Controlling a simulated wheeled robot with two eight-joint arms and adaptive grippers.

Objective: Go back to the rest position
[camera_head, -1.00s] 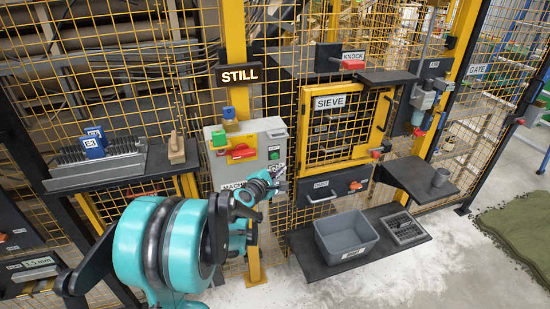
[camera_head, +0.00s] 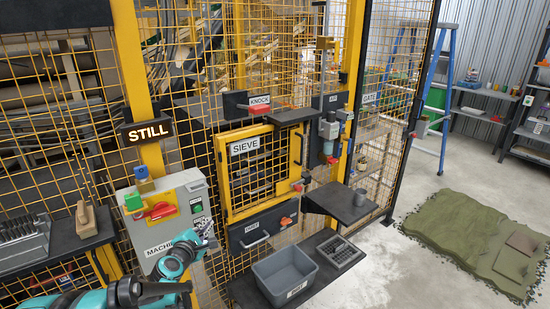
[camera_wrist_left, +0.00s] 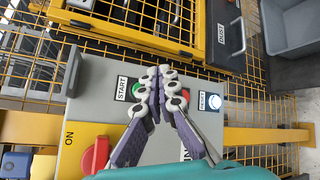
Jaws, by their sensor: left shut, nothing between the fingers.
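My left gripper (camera_head: 205,232) is shut and empty. In the head view it is in front of the lower right part of the grey machine box (camera_head: 170,219). In the left wrist view my left gripper (camera_wrist_left: 170,82) has its dark-jointed fingers together, partly covering the green START button (camera_wrist_left: 138,91). The wrist picture does not settle whether it touches the box. My teal arm runs in from the lower left of the head view. My right gripper is out of view.
The box carries a red switch (camera_head: 160,211) and a blue-white RESET button (camera_wrist_left: 214,102). The sieve door (camera_head: 259,172), grey bin (camera_head: 285,275) and a dark shelf (camera_head: 340,204) stand to the right. Yellow mesh fence backs everything. Open floor and green turf (camera_head: 455,225) lie further right.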

